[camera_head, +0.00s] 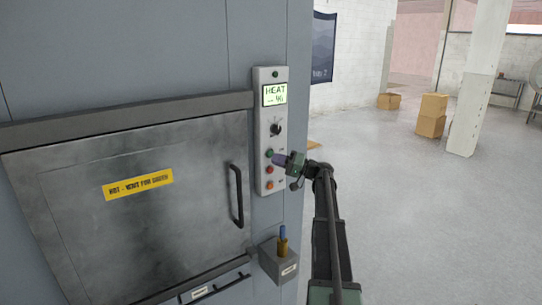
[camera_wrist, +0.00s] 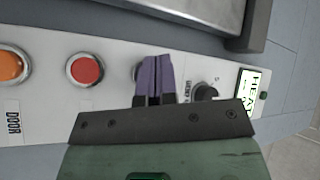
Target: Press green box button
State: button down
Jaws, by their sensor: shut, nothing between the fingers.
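The control panel (camera_head: 262,130) is a pale upright strip to the right of the door. Its green button (camera_head: 268,153) sits above a red button (camera_head: 269,170) and an orange button (camera_head: 270,185). My gripper (camera_head: 276,159) has its purple fingers shut and empty, pointing at the panel at the green button's height. In the wrist view, the shut fingers (camera_wrist: 154,72) cover most of a round button between the red button (camera_wrist: 85,70) and the black knob (camera_wrist: 205,92); only its ring edge shows. I cannot tell whether the fingertips touch it.
A display (camera_head: 274,95) above the knob reads HEAT and a number, partly unclear. The closed metal door (camera_head: 110,220) has a black handle (camera_head: 237,195) left of the panel. A small grey holder (camera_head: 278,264) juts out below. Open floor lies to the right.

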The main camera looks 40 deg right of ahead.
jog(key=s, duration=0.5)
dwell(0.3)
dwell(0.6)
jog(key=s+a+f+m+g+h+b, duration=0.15)
jog(key=s+a+f+g+h, duration=0.35)
jog(key=a+f, duration=0.6)
jog(key=s+a+f+m+g+h+b, duration=0.1)
jog(key=s+a+f+g+h+b, duration=0.35)
jog(key=a+f, duration=0.75)
jog(key=s+a+f+n+g+h+b, duration=0.2)
jog(key=s+a+f, duration=0.3)
jog(key=a, duration=0.5)
jog(key=s+a+f+n+g+h+b, duration=0.2)
jog(key=s+a+f+n+g+b, duration=0.1)
jog(key=s+a, duration=0.5)
notch_tip(320, 180, down, 2)
jog(key=shift+a+f+b, duration=0.1)
jog(key=shift+a+b, duration=0.4)
jog(key=shift+a, duration=0.65)
